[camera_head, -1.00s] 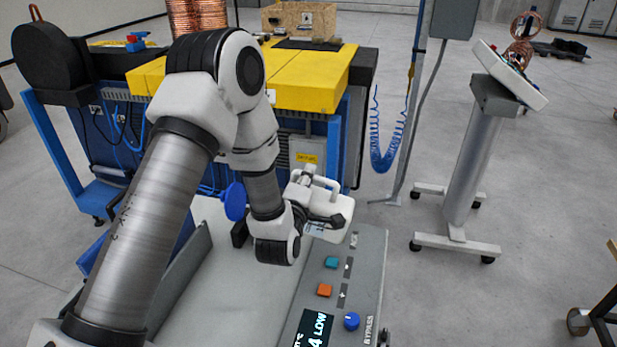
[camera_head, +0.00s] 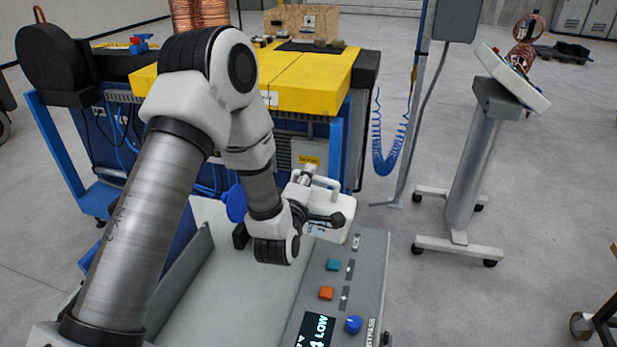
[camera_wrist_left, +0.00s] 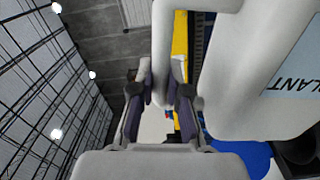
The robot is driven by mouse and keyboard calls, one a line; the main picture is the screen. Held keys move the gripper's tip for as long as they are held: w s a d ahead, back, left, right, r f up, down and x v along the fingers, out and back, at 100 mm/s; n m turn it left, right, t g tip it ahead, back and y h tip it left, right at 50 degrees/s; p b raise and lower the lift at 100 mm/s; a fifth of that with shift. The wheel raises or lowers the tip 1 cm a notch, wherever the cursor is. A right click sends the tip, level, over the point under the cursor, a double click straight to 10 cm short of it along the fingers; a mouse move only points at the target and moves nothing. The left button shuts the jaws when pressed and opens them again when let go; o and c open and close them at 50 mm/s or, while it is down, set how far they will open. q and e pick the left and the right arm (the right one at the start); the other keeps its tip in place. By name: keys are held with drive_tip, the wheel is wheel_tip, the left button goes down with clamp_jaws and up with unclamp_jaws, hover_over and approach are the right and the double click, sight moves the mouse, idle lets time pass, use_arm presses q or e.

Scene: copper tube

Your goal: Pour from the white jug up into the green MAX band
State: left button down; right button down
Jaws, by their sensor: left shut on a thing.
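The white jug (camera_head: 328,202) is held over the far end of a grey machine top, in front of the blue bench. My left gripper (camera_head: 318,219) is shut on it, mostly hidden by my arm and the jug. In the left wrist view the fingers (camera_wrist_left: 162,108) close around the jug's white handle, and the jug body (camera_wrist_left: 235,75) fills the right side with part of a label reading "LANT". The jug's mouth and any liquid stream cannot be made out. No green MAX band can be seen. A display (camera_head: 316,330) on the panel reads "LOW". My right gripper is not in view.
The grey control panel (camera_head: 368,265) has teal and orange buttons and a blue knob (camera_head: 353,324). A blue round part (camera_head: 236,203) is left of my wrist. The yellow-topped bench (camera_head: 310,90) stands behind. A grey stand (camera_head: 475,165) is at right, with open floor around it.

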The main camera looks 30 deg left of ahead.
use_arm(q)
drive_tip(key=shift+s+a+r+n+b, duration=0.2)
drive_tip(key=shift+a+r+n+b, duration=0.15)
drive_tip(key=shift+a+r+n, duration=0.2)
idle(1.9)
